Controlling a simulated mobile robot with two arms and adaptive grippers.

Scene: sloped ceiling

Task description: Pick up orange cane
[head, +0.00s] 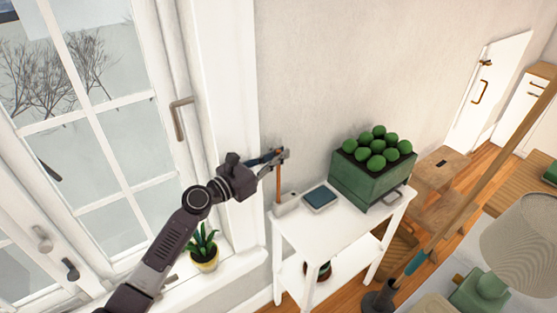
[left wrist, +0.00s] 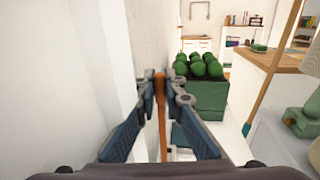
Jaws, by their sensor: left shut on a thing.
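The orange cane (head: 278,188) is a thin upright stick at the left end of a white side table (head: 330,243). Its lower end is by a small pale box on the table; I cannot tell whether it touches the tabletop. My left gripper (head: 280,157) is shut on the upper part of the cane. In the left wrist view the cane (left wrist: 160,98) stands between the two blue-padded fingers of the left gripper (left wrist: 160,88). The fingers hide part of it. My right gripper is not in view.
A green crate (head: 361,187) of round green fruit and a dark flat device (head: 320,198) stand on the table. A potted plant (head: 204,250) is on the windowsill at left. A long wooden pole (head: 480,178) leans at right, near a lamp (head: 520,240).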

